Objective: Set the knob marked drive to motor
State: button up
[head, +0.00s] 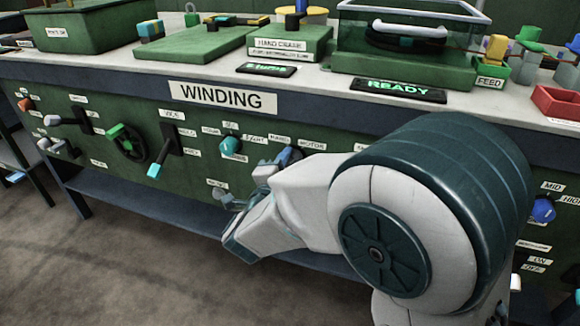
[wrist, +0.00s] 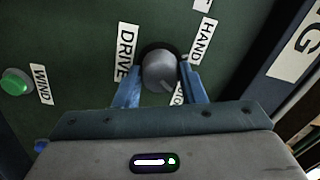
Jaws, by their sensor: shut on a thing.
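The knob (wrist: 158,72) is a round grey dial on the green panel in the wrist view. The label DRIVE (wrist: 126,52) is beside it on the left, HAND (wrist: 203,42) at the upper right. A label at the lower right, partly behind a finger, shows the end of MOTOR (wrist: 180,95). My gripper (wrist: 160,80) is shut on the knob, one blue finger on either side. In the head view my gripper (head: 284,160) is at the panel below the HAND and MOTOR (head: 312,145) labels and hides the knob. I cannot tell which way the knob points.
A green button (wrist: 15,82) marked WIND (wrist: 41,84) is left of the gripper; it looks teal in the head view (head: 230,145). A lever with a cyan handle (head: 158,160) and a green-handled wheel (head: 128,143) are further left. The worktop (head: 310,78) overhangs above.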

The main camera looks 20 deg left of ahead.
jog(key=o, duration=1)
jog(key=s+a+p, duration=0.1)
jog(key=s+p, duration=0.2)
jog(key=s, duration=1)
jog(key=shift+s, duration=0.4)
